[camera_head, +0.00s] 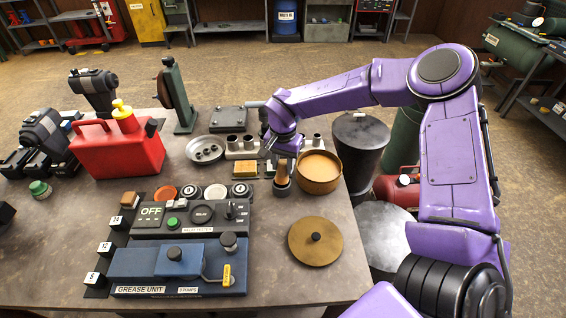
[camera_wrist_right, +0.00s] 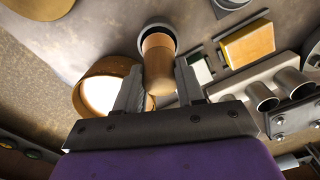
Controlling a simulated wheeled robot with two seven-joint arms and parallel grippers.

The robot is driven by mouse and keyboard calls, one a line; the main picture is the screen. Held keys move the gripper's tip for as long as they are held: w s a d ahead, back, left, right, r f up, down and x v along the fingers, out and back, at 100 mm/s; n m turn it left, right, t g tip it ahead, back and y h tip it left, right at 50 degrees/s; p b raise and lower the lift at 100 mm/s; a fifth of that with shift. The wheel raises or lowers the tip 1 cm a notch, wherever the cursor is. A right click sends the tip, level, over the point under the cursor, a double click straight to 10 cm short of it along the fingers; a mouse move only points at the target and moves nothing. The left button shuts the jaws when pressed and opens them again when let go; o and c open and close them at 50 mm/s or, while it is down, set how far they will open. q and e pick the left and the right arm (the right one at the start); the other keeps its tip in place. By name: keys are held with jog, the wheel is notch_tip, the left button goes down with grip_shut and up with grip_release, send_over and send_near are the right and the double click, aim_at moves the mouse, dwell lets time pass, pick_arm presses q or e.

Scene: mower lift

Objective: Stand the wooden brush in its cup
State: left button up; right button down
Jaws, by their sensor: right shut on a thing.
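The wooden brush (camera_head: 281,172) is upright between the fingers of my right gripper (camera_head: 284,152). Its pale wooden handle (camera_wrist_right: 158,66) also shows in the right wrist view, with a finger on each side. The small dark grey cup (camera_head: 282,188) stands on the table directly below the brush. In the right wrist view the cup's rim (camera_wrist_right: 157,28) shows around the brush's far end, which looks to be in the mouth. How deep it reaches is hidden. My left gripper is not in view.

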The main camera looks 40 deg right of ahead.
jog(key=shift+f+b, duration=0.45)
jog(key=shift+f, duration=0.6)
jog(key=shift+r, duration=0.15)
jog(key=shift+r+p, duration=0.75)
jog(key=shift+p, duration=0.05)
jog(key=shift+f+b, duration=0.7)
jog(key=shift+f, duration=0.55)
dwell(0.6)
jog(key=c, duration=1)
grip_release()
jog(key=shift+o, duration=0.2)
